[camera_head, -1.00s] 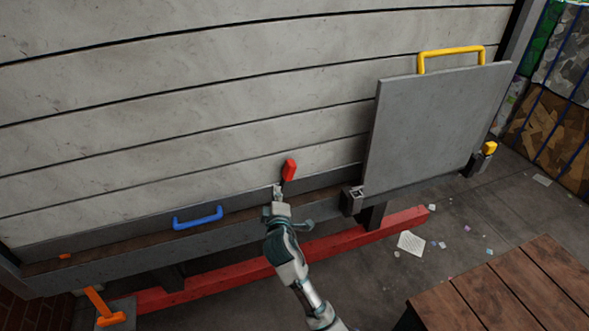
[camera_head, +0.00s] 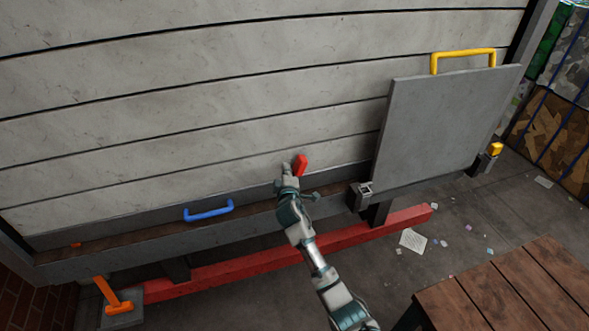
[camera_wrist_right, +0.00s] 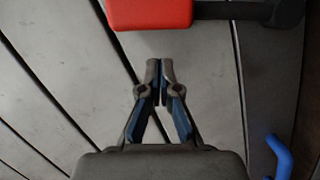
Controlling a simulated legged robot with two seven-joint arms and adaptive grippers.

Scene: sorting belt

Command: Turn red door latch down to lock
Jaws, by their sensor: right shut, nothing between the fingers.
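The red latch (camera_head: 301,164) stands near the lower edge of the grey slatted door (camera_head: 180,110), handle up and leaning a little to the right. In the right wrist view the red handle (camera_wrist_right: 150,14) lies across the top on a dark shaft (camera_wrist_right: 265,11). My right gripper (camera_head: 287,168) is just left of the latch in the head view. In the wrist view its fingers (camera_wrist_right: 160,70) are shut with nothing between them, below the red handle and apart from it in the picture. My left gripper is not in view.
A blue handle (camera_head: 208,210) is left of my arm; it also shows in the wrist view (camera_wrist_right: 279,157). A grey panel with a yellow handle (camera_head: 463,53) stands at right. A red beam (camera_head: 230,268) runs low in front. A wooden table (camera_head: 510,300) is at lower right.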

